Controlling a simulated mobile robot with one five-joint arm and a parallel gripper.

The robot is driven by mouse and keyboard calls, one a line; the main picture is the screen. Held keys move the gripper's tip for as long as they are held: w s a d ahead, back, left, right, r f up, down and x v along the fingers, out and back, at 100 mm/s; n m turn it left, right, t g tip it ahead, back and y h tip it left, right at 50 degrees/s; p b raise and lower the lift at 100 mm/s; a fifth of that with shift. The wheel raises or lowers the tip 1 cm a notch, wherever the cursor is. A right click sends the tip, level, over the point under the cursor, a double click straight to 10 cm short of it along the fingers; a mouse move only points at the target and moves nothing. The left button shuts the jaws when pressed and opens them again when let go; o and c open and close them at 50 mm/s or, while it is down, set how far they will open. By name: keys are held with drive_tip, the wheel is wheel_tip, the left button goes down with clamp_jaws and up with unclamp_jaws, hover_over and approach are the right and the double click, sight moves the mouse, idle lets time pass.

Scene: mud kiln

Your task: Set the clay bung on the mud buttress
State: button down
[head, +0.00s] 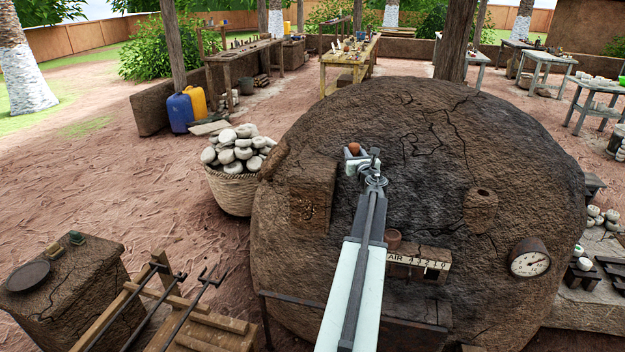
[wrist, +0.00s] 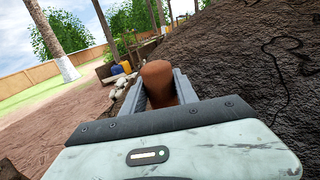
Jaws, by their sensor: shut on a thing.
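The clay bung (head: 354,148) is a small reddish-brown rounded piece. In the wrist view the bung (wrist: 158,82) stands between both fingers, its rounded end up. My gripper (head: 355,153) is shut on it, in front of the dark kiln face in the head view. A squared mud block (head: 314,192) juts from the kiln's left side, left of and below my gripper; it looks like the mud buttress. Its top appears bare. The bung looks held clear of it, but the exact gap cannot be told.
The big cracked mud kiln (head: 430,130) fills the middle. A basket (head: 232,192) of pale stones stands left of it. A mud plinth (head: 75,290) and wooden rack (head: 205,322) stand front left.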

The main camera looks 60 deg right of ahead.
drive_tip(key=shift+w+a+f+n+t+y, duration=0.15)
drive_tip(key=shift+w+f+n+t+y, duration=0.2)
drive_tip(key=shift+n+t+y, duration=0.2)
drive_tip(key=shift+w, duration=0.3)
drive_tip(key=b, duration=0.2)
hover_over(311, 171)
drive_tip(key=shift+s+f, duration=0.3)
drive_tip(key=shift+f, duration=0.35)
drive_tip(key=f+b, duration=0.2)
drive_tip(key=f, duration=0.1)
drive_tip(key=shift+w+f+b, duration=0.15)
drive_tip(key=shift+w+b, duration=0.15)
drive_tip(key=shift+b, duration=0.1)
drive_tip(key=shift+f+b, duration=0.35)
drive_tip(key=shift+f, duration=0.05)
drive_tip(key=shift+r, duration=0.3)
drive_tip(key=shift+f, duration=0.2)
drive_tip(key=c, duration=0.9)
unclamp_jaws()
drive_tip(key=shift+c, duration=0.2)
